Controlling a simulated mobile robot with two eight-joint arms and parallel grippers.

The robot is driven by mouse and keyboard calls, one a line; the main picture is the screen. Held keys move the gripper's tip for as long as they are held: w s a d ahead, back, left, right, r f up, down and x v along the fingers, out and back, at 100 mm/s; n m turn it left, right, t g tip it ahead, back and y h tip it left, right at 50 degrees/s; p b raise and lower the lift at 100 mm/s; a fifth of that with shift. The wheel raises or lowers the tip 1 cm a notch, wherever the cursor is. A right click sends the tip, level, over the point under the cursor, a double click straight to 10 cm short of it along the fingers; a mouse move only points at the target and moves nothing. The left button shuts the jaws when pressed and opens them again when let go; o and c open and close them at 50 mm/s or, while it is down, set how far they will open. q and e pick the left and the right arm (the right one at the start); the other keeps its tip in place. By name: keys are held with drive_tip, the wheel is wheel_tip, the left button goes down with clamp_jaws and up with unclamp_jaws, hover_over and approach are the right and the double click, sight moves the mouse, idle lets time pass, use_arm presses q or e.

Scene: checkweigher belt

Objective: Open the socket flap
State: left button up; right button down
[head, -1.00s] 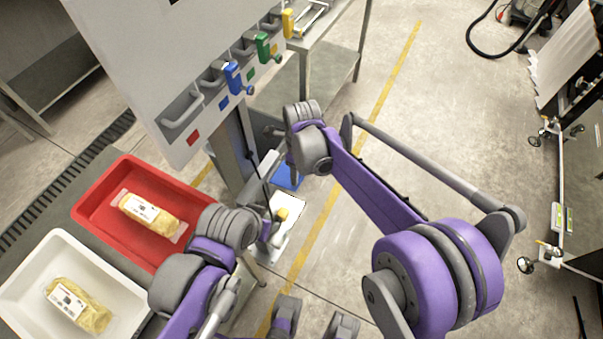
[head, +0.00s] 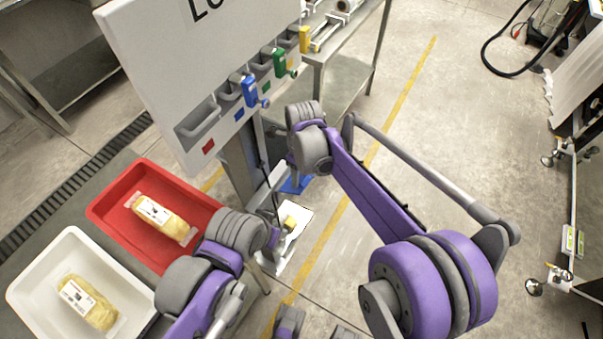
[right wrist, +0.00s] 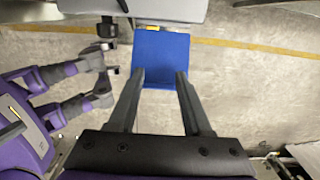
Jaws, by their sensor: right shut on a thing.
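The socket flap (right wrist: 161,58) looks like a flat blue panel in the right wrist view, below a grey surface at the top. A blue patch (head: 296,185) shows low beside the post in the head view, partly behind my right arm. My right gripper (right wrist: 160,76) has its fingers on either side of the blue flap and is shut on it. In the head view my right wrist hides most of this contact. My left arm comes in low, and its fingers are hidden or too unclear to judge. How far the flap stands open I cannot tell.
A grey board (head: 200,60) with coloured handles and tags stands above the post. A red tray (head: 112,212) and a white tray (head: 28,290), each holding a yellow pack, lie at the left. Open floor with a yellow line (head: 385,135) lies to the right.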

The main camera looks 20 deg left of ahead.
drive_tip(key=shift+a+f, duration=0.1)
drive_tip(key=shift+a, duration=0.2)
drive_tip(key=c, duration=0.7)
unclamp_jaws()
drive_tip(key=o, duration=0.4)
drive_tip(key=shift+a, duration=0.15)
drive_tip(key=shift+d, duration=0.2)
